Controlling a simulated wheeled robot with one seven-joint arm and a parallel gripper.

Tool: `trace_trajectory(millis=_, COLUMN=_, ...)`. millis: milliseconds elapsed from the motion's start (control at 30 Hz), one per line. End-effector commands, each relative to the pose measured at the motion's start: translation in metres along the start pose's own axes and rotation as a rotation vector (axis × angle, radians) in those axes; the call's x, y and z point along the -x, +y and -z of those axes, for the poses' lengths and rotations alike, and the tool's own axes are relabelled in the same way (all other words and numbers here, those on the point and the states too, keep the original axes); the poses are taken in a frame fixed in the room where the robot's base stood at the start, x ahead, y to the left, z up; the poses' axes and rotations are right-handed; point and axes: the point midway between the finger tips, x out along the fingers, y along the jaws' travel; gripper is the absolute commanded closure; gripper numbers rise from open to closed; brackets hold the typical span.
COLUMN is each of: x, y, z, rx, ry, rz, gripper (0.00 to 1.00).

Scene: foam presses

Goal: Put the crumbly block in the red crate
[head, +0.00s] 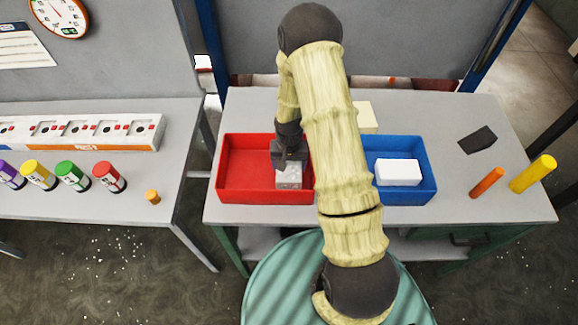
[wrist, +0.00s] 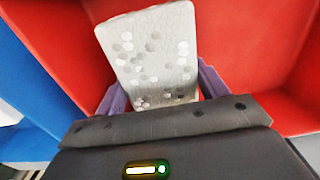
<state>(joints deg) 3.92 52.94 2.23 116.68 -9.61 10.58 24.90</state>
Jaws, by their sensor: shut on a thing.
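The crumbly block is a pale grey block with lighter and darker round spots and fine cracks (head: 289,178); it also fills the upper middle of the wrist view (wrist: 150,50). My gripper (head: 288,166) is shut on it, with a purple finger on each side in the wrist view. The red crate (head: 240,150) stands on the right-hand table. The block is over the right part of the crate's inside in the head view. I cannot tell whether it touches the crate floor.
A blue crate (head: 421,180) with a white block (head: 398,172) stands right of the red one. A cream block (head: 368,117) lies behind. A dark slab (head: 477,139), an orange cylinder (head: 487,182) and a yellow cylinder (head: 533,174) are at the right. Several coloured cans stand on the left table.

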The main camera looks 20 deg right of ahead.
Motion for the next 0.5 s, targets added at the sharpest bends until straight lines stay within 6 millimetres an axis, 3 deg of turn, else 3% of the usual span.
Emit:
trace_trajectory(millis=167, x=-0.016, y=0.0, z=0.0, rx=0.0, ry=0.0, rz=0.0, gripper=0.5)
trace_trajectory(millis=500, x=-0.021, y=0.0, z=0.0, rx=0.001, ry=0.001, rz=0.0, gripper=0.5)
